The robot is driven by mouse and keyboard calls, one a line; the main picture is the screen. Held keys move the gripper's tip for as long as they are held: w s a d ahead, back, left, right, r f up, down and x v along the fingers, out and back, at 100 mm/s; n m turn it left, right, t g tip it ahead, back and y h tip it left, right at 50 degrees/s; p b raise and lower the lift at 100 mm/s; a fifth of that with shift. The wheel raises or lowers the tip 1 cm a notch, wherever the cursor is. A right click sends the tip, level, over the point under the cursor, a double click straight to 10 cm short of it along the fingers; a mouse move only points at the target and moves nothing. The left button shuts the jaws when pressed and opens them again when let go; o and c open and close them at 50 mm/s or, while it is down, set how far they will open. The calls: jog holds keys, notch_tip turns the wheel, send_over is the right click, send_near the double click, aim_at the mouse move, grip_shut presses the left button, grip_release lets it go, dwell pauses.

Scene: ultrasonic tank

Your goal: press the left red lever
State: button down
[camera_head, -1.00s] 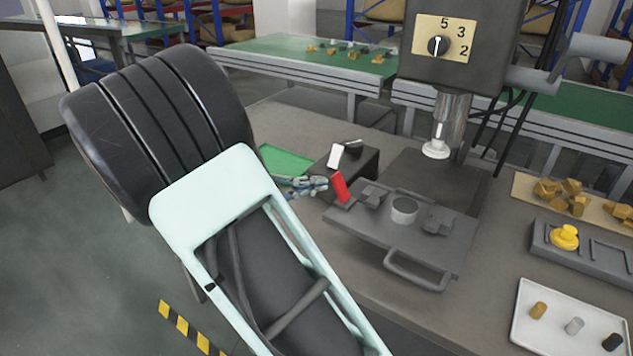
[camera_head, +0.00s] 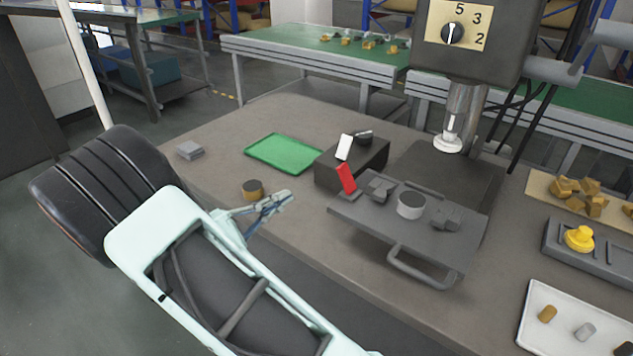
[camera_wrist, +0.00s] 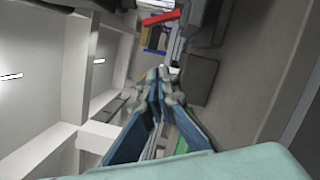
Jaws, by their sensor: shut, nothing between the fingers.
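A red lever (camera_head: 346,179) stands tilted at the left corner of a dark grey fixture plate (camera_head: 365,217). It is the only red lever I can make out in the head view. My gripper (camera_head: 287,197) is shut and empty, to the left of the red lever and apart from it, with its tips pointing towards it. The wrist view shows the closed blue-and-grey fingers (camera_wrist: 163,75); I cannot identify the lever for certain there.
A black box (camera_head: 353,165) with a white lever (camera_head: 344,147) stands just behind the red lever. A green tray (camera_head: 284,153), a small brass-and-dark cylinder (camera_head: 252,190) and a grey block (camera_head: 189,150) are on the left. A press head (camera_head: 448,143) hangs over the right side.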

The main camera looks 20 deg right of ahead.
aim_at(347, 178)
jog(key=d+r, duration=0.3)
jog(key=d, duration=0.8)
jog(key=shift+w+p, duration=0.25)
jog(key=shift+p, duration=0.05)
